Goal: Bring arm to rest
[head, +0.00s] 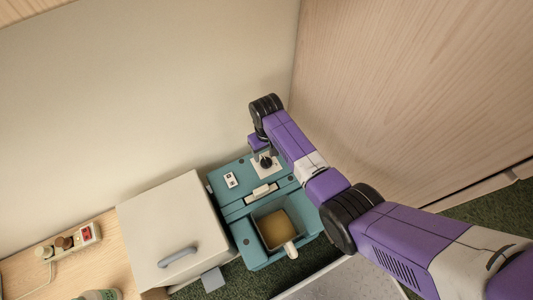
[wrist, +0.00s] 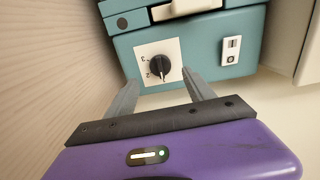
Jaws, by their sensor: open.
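My purple arm reaches from the lower right over a teal appliance (head: 225,205) in the head view. The appliance also shows in the wrist view (wrist: 205,55). My gripper (wrist: 162,90) is open in the wrist view, with its two grey fingers apart and nothing held between them. The fingertips are near a black dial (wrist: 160,67) on a white numbered plate, one finger to each side of it in the picture. I cannot tell whether they touch the appliance. In the head view the fingers are hidden or too small to make out.
A square pot with yellowish contents (head: 275,230) sits on the appliance. A white box with a grey handle (head: 165,225) stands to its left. A power strip (head: 72,241) lies further left. A wooden panel (head: 420,90) rises close on the right.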

